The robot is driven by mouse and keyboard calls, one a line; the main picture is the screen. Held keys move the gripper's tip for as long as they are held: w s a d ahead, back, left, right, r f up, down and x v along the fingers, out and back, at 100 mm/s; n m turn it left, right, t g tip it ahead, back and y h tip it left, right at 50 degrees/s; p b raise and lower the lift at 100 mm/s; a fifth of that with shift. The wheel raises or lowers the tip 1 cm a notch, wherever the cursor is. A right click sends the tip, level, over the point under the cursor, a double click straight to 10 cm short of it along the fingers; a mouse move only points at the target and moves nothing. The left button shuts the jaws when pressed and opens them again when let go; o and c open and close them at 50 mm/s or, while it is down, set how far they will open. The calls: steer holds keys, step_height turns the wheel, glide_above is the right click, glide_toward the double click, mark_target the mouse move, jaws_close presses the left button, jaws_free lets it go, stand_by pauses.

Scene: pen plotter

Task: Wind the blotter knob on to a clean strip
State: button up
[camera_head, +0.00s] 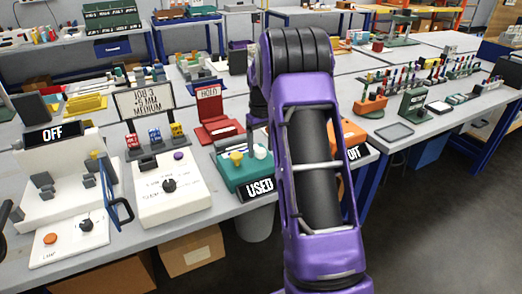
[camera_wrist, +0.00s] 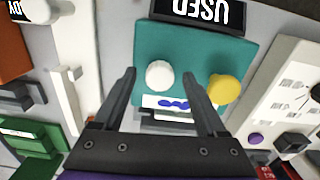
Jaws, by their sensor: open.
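The teal blotter (camera_head: 236,178) stands near the table's front edge, with a sign reading USED (camera_head: 260,188). It has a white knob (camera_head: 260,152) and a yellow knob (camera_head: 236,157). In the wrist view the blotter (camera_wrist: 182,40) fills the upper middle, and a white strip with blue marks (camera_wrist: 172,103) shows at its edge. My gripper (camera_wrist: 158,74) is open. The white knob (camera_wrist: 159,75) appears between its fingertips; contact cannot be told. The yellow knob (camera_wrist: 223,88) is just right of the right finger. My purple arm hides the gripper in the head view.
A white panel with a black dial (camera_head: 169,185) stands left of the blotter. A red stand reading HOLD (camera_head: 210,105) is behind it. An orange unit (camera_head: 347,135) is right, partly behind my arm. A blue handle (camera_head: 120,200) stands up at the left.

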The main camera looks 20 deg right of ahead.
steer(key=shift+f, duration=0.35)
jaws_close()
steer(key=shift+m, duration=0.3)
